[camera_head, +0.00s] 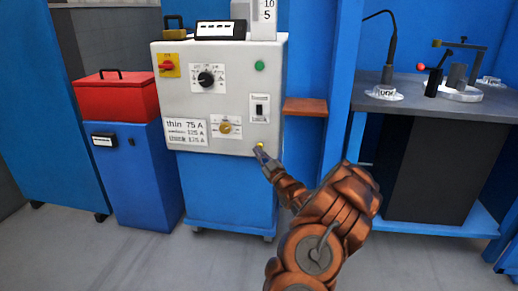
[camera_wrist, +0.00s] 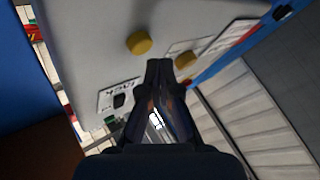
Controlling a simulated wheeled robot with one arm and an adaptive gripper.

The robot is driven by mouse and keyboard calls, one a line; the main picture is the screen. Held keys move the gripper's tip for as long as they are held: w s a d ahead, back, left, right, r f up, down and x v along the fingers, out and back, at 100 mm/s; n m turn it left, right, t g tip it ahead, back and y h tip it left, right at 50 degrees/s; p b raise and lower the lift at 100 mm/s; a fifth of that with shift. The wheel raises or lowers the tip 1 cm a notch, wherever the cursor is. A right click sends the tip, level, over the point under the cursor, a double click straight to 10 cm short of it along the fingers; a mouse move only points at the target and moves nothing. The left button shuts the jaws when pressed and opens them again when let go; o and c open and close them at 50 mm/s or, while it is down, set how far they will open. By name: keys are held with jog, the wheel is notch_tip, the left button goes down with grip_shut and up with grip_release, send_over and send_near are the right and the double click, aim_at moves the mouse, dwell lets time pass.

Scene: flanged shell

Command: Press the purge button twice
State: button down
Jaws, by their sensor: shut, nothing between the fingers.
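A small yellow button (camera_head: 260,146), which I take to be the purge button, is at the lower right of the grey machine panel (camera_head: 235,80). In the wrist view the yellow button (camera_wrist: 139,43) shows up and left of the fingertips. My gripper (camera_head: 261,153) is shut and empty, with its tip close by the button in the head view. In the wrist view my gripper (camera_wrist: 159,62) points at the panel. I cannot tell whether the tip touches it. No label for the button is readable.
A yellow knob (camera_head: 226,127), a rocker switch (camera_head: 260,107), a green button (camera_head: 260,65), a black dial (camera_head: 206,79) and a red switch (camera_head: 167,65) share the panel. A brown shelf (camera_head: 305,106) is just right. A grey worktable (camera_head: 440,103) stands further right.

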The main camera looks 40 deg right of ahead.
jog(key=shift+w+d, duration=0.3)
jog(key=shift+d, duration=0.05)
jog(key=shift+w+d+p, duration=0.25)
jog(key=shift+d+p, duration=0.15)
dwell(1.3)
jog(key=shift+s+a, duration=0.55)
jog(key=shift+a, duration=0.2)
jog(key=shift+b, duration=0.3)
jog(key=s+a+b, duration=0.1)
jog(key=a, duration=0.1)
jog(key=s+a+b, duration=0.1)
jog(key=a, duration=0.1)
jog(key=shift+s, duration=0.4)
jog(key=shift+a, duration=0.1)
dwell(1.7)
